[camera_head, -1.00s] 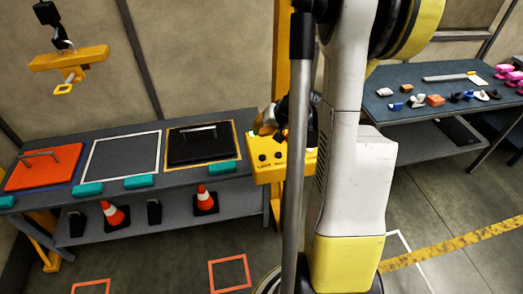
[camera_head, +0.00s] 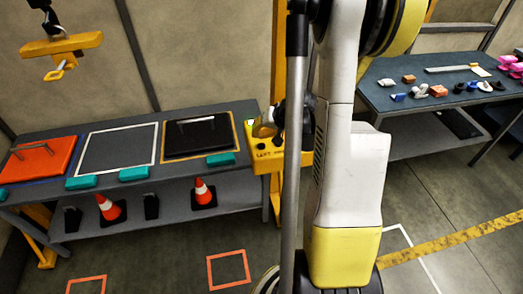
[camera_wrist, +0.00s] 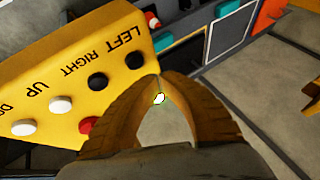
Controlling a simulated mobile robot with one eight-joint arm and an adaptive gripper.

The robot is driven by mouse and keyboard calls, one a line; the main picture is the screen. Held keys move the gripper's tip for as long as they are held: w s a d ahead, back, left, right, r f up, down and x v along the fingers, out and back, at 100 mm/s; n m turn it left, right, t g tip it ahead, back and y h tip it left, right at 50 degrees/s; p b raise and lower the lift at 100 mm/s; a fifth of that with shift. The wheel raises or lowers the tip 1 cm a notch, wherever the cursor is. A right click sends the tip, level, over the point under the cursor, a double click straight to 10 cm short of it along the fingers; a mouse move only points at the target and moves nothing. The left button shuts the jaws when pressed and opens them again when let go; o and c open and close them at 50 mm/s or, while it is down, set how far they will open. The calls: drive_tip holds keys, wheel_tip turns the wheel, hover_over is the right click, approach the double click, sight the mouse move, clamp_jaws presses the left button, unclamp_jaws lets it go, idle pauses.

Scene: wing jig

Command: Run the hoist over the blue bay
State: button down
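The yellow hoist beam (camera_head: 60,50) with its hook hangs at the upper left, in front of the wall. The blue bay (camera_head: 75,168) is at the bench's left end; an orange panel with a handle (camera_head: 38,160) lies on it. The yellow pendant (camera_head: 268,160) hangs at the bench's right end. In the wrist view the pendant (camera_wrist: 75,70) shows LEFT, RIGHT, UP and a partly cut-off label, with black, white and red buttons. My gripper (camera_wrist: 158,78) is shut and empty, its tips beside the black LEFT button (camera_wrist: 135,60). Contact cannot be told.
A white-outlined empty bay (camera_head: 117,150) and a yellow-outlined bay with a black panel (camera_head: 197,138) share the bench. Traffic cones (camera_head: 110,208) stand on the shelf below. A second table (camera_head: 400,100) with small parts stands at the right.

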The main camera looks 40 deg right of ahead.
sight(254, 143)
drive_tip(key=shift+f+b, duration=0.45)
drive_tip(key=shift+f, duration=0.5)
idle(0.7)
drive_tip(key=shift+f+b, duration=0.4)
drive_tip(key=shift+b, duration=0.2)
drive_tip(key=shift+f+b, duration=0.45)
idle(5.3)
